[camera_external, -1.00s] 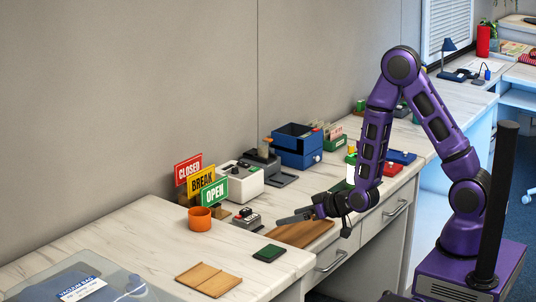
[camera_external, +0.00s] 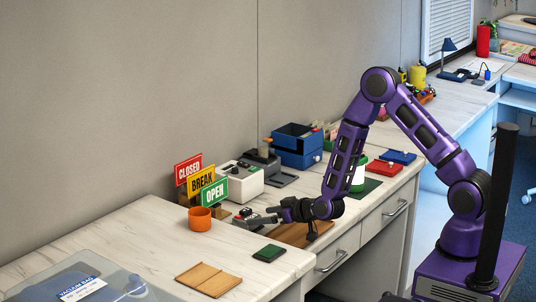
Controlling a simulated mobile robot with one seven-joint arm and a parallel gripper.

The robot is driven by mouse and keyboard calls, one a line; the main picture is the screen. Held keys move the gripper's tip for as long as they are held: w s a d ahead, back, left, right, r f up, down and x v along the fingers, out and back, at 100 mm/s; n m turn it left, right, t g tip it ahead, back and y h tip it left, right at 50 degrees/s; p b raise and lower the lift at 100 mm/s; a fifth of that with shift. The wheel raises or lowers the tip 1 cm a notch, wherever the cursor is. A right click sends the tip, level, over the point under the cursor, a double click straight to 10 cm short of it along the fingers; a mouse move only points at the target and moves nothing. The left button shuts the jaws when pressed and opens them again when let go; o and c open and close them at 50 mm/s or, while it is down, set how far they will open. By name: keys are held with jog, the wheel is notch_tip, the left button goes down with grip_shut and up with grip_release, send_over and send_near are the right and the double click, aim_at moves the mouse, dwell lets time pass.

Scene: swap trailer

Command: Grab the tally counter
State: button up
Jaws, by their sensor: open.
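A small dark and silver device, which looks like the tally counter (camera_external: 243,214), sits on the counter just right of the orange cup. My gripper (camera_external: 268,217) is open and low over the worktop, with its fingers pointing left at the device. The fingertips are at or very near its right side. I cannot tell whether they touch it or straddle it, as the fingers partly cover that side.
An orange cup (camera_external: 200,219) and the CLOSED, BREAK and OPEN signs (camera_external: 214,191) stand close by on the left. A white box-shaped device (camera_external: 238,179) is behind. A dark green pad (camera_external: 269,253) and a brown folder (camera_external: 208,280) lie in front. A brown board (camera_external: 290,236) lies under my wrist.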

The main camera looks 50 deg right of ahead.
aim_at(248, 216)
jog(key=x, duration=0.5)
jog(key=shift+w+a+r, duration=0.15)
jog(key=shift+c, duration=0.2)
jog(key=shift+r, duration=0.1)
grip_shut()
